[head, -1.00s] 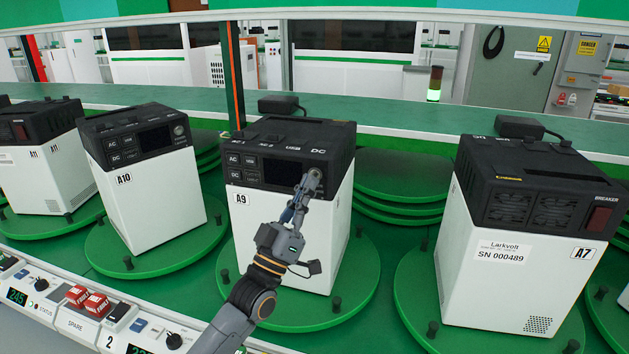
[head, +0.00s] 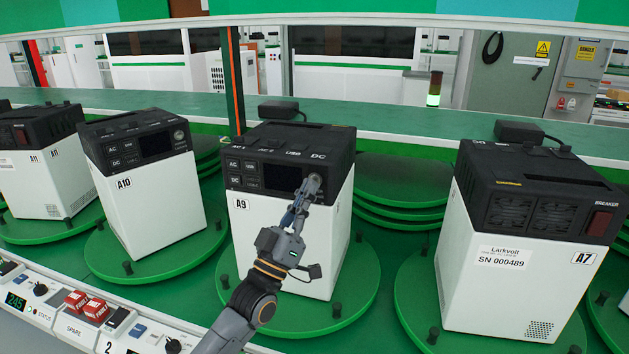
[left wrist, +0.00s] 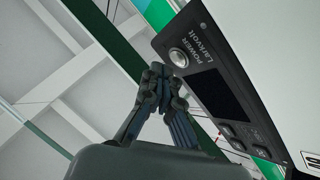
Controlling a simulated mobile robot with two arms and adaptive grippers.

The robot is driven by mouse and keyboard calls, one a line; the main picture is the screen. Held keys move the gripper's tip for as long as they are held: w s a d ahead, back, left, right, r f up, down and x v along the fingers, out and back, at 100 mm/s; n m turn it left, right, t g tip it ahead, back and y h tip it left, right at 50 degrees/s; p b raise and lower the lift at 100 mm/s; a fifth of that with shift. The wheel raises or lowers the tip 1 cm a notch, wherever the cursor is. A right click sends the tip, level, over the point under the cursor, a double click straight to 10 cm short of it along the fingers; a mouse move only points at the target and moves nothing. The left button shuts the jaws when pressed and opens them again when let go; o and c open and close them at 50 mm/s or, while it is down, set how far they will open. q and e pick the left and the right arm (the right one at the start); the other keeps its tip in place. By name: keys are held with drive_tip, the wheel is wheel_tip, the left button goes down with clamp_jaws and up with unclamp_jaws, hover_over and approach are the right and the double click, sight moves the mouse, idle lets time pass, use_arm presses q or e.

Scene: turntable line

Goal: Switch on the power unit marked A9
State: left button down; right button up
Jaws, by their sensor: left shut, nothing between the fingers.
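The power unit marked A9 (head: 285,232) is a white box with a black top, standing on a green turntable (head: 352,290). Its front panel has AC and DC buttons and a dark display. In the left wrist view the unit's panel (left wrist: 208,85) shows a round silver button (left wrist: 179,57) labelled POWER beside the dark screen. My left gripper (head: 313,184) is shut and empty, its fingertips at the right end of the panel, covering the button in the head view. In the left wrist view the fingertips (left wrist: 160,74) are close to the button; contact cannot be told. My right gripper is not in view.
Unit A10 (head: 160,205) stands to the left and unit A7 (head: 520,285), with a red breaker switch, to the right, each on a turntable. A control strip (head: 60,325) with red switches and knobs runs along the front left.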

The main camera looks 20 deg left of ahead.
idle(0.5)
use_arm(q)
drive_tip(key=shift+w, duration=0.45)
drive_tip(key=shift+w+b, duration=0.3)
drive_tip(key=shift+b, duration=0.1)
idle(0.4)
drive_tip(key=shift+s, duration=0.15)
drive_tip(key=shift+s+p, duration=0.45)
drive_tip(key=shift+s, duration=0.2)
drive_tip(key=s+p, duration=0.2)
drive_tip(key=s, duration=0.3)
idle(0.4)
